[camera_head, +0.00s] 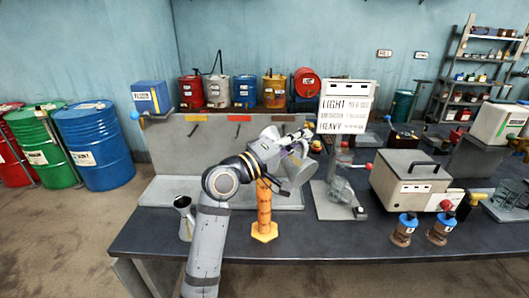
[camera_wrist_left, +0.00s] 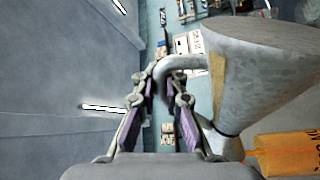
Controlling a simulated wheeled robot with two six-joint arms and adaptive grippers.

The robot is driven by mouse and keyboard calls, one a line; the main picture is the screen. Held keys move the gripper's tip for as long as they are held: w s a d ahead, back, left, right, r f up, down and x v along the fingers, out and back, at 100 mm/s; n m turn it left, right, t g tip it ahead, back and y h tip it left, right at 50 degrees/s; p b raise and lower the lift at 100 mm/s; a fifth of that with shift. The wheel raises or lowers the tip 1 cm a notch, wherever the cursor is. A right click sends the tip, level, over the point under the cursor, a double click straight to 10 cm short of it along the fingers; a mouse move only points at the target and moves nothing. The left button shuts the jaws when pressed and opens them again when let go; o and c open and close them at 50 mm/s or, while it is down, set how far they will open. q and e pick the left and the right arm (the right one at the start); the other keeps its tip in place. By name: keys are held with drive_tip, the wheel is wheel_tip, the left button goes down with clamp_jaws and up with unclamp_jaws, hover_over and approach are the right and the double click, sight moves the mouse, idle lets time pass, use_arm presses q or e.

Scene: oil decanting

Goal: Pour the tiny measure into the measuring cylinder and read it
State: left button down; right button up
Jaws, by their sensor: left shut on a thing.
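My left gripper (camera_head: 298,142) is shut on the handle of a grey metal conical measure (camera_head: 299,171). In the left wrist view the handle runs between the purple finger pads of the gripper (camera_wrist_left: 158,95), and the measure (camera_wrist_left: 265,75) is tipped, its wide end up and its narrow neck down. An orange measuring cylinder with a hexagonal foot (camera_head: 264,213) stands upright on the bench. It also shows in the left wrist view (camera_wrist_left: 288,152), close to the neck. Whether liquid flows, and the level inside, I cannot tell. My right gripper is not in view.
A second metal jug (camera_head: 184,215) stands at the bench's left. The bench front (camera_head: 320,238) is clear.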

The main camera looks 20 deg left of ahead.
use_arm(q)
drive_tip(key=shift+w+a+r+n+t+p, duration=0.1)
drive_tip(key=shift+w+a+r+n+p, duration=0.3)
drive_tip(key=shift+p, duration=0.5)
drive_tip(key=shift+w+a+r+n+t+p, duration=0.1)
drive_tip(key=shift+a+r+n+p, duration=0.15)
drive_tip(key=shift+r+n+p, duration=0.55)
drive_tip(key=shift+w+a+r+n+t+p, duration=0.1)
drive_tip(key=shift+w+a+r+n+p, duration=0.15)
drive_tip(key=shift+p, duration=0.8)
idle(5.2)
